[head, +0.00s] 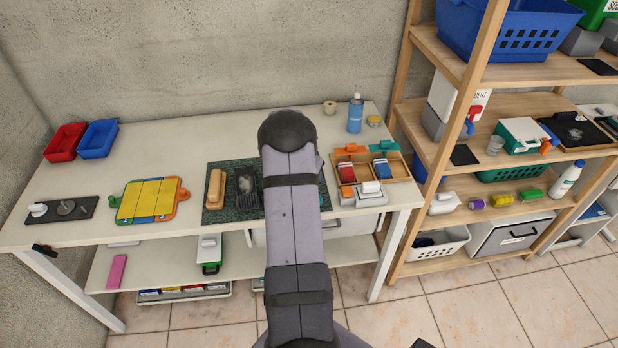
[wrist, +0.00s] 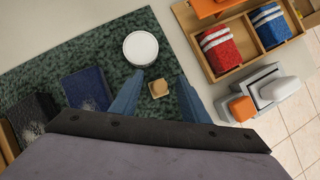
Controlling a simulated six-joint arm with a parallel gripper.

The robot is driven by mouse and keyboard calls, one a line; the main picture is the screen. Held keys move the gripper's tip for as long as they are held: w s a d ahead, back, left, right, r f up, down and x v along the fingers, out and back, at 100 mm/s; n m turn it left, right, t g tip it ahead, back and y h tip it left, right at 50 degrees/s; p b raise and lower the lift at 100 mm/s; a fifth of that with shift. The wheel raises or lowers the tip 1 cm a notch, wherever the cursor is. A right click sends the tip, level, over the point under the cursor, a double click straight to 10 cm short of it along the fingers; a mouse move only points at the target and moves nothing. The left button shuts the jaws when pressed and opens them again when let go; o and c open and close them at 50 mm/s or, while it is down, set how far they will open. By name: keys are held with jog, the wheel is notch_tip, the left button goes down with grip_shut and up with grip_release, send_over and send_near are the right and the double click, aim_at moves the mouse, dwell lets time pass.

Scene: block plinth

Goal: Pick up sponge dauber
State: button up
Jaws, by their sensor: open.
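In the wrist view, a small tan, square-topped piece (wrist: 158,89), which looks like the sponge dauber, stands on the dark green speckled mat (wrist: 95,58). My gripper (wrist: 161,78) is open, with its two bluish fingers to the left and right of this piece. A gap shows on each side, and nothing is held. I cannot tell how high the fingertips are above the mat. In the head view, my arm hides the gripper and the dauber; the mat (head: 214,215) shows left of the arm.
A white round item (wrist: 140,48) stands just beyond the dauber. Dark blocks (wrist: 85,91) lie left on the mat. A wooden tray (wrist: 237,66) holds red and blue pieces at right. Grey stands with white and orange tops (wrist: 262,92) are nearby. A spray can (head: 355,114) stands behind.

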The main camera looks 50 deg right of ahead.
grip_shut()
jog(key=shift+r, duration=0.1)
notch_tip(320, 180, up, 9)
jog(key=shift+r+b, duration=0.15)
jog(key=shift+b, duration=0.4)
jog(key=shift+a+r, duration=0.1)
jog(key=shift+r, duration=0.15)
